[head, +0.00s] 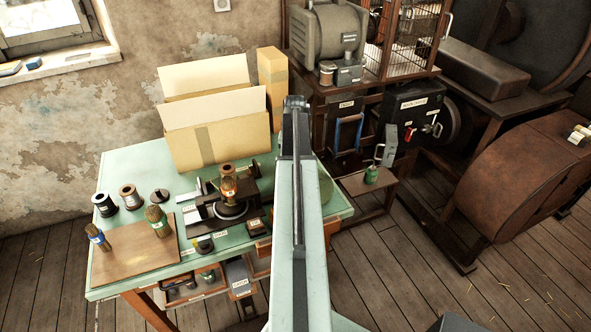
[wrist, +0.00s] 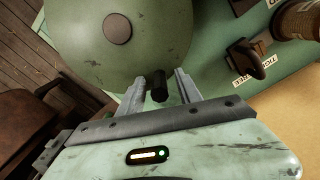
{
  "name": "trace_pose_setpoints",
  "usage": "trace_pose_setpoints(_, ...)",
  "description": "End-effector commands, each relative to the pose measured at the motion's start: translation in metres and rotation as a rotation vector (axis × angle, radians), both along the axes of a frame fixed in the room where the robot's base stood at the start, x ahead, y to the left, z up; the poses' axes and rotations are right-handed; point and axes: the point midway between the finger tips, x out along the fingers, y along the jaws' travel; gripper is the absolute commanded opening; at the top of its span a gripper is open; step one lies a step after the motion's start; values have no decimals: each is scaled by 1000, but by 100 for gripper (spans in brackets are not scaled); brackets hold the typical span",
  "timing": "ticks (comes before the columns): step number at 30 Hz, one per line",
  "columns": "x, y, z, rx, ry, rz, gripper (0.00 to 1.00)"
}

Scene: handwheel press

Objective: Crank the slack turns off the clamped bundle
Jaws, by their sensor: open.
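The press (head: 222,212) stands on the green bench, with a brown, copper-coloured bundle (head: 228,187) upright in it. A round green handwheel (wrist: 85,40) with a brown hub fills the upper left of the wrist view. Part of a green disc (head: 325,188), probably this wheel, shows right of my arm in the head view. A short dark handle (wrist: 159,88) stands at the wheel's rim. My gripper (wrist: 162,78) is open, with one finger on each side of the handle. I cannot tell whether either finger touches it. In the head view my arm hides the fingers.
The green bench (head: 130,170) holds spools, a wooden board (head: 130,248) with two wrapped bundles, and cardboard boxes (head: 215,130). Dark machinery (head: 410,105) stands behind on the right. A rusty drum (head: 530,180) is further right. The plank floor (head: 400,270) is open at front right.

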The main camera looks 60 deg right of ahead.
Motion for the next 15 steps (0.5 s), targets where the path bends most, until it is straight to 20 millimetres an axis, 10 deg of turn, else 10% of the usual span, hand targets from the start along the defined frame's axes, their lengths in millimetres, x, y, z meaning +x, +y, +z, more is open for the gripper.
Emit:
trace_pose_setpoints(5, 0, 0, 1, 0, 0, 0, 42)
trace_pose_setpoints(10, 0, 0, 1, 0, 0, -1, 3)
trace_pose_setpoints(15, -1, -1, 1, 0, 0, -1, 0)
